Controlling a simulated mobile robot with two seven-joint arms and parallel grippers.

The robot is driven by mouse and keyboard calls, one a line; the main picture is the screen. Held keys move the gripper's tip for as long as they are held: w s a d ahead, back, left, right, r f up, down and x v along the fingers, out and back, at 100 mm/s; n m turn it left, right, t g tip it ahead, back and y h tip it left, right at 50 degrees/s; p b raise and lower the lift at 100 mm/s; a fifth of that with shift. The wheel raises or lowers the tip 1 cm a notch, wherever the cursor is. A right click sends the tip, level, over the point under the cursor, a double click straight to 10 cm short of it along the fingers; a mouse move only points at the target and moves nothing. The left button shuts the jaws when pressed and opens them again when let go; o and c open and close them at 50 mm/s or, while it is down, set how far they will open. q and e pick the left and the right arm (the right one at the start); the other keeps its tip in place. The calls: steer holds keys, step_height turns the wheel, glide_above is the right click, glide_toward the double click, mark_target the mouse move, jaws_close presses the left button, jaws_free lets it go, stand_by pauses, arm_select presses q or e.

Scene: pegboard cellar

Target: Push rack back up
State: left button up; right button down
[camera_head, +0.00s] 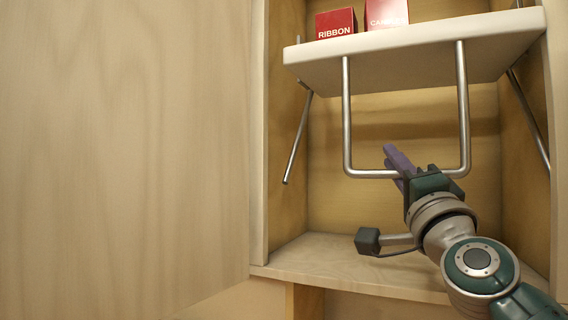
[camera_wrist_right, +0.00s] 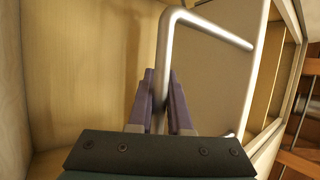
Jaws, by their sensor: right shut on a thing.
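The rack is a pale board (camera_head: 420,52) inside an open cupboard, with a U-shaped metal handle (camera_head: 347,120) hanging below it. My right gripper (camera_head: 396,165) is at the handle's lower bar, towards its right part. In the right wrist view the two purple fingers (camera_wrist_right: 161,100) are on either side of the metal bar (camera_wrist_right: 164,60), shut on it. The underside of the board (camera_wrist_right: 215,75) shows behind the handle there. My left gripper is not in view.
A red box marked RIBBON (camera_head: 336,24) and another red box (camera_head: 386,14) stand on the rack. Metal side arms (camera_head: 298,140) hang by the cupboard walls. A wide wooden panel (camera_head: 125,150) fills the left. The cupboard floor (camera_head: 325,262) below is bare.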

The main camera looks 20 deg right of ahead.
steer(key=w+d+r+p, duration=0.3)
steer(key=d+r, duration=0.1)
steer(key=r, duration=0.3)
steer(key=shift+w+d+r+p, duration=0.25)
steer(key=shift+w+r+p, duration=0.1)
steer(key=shift+r+p, duration=0.05)
steer(key=c, duration=0.8)
jaws_free()
steer(key=shift+r, duration=0.1)
steer(key=shift+c, duration=0.2)
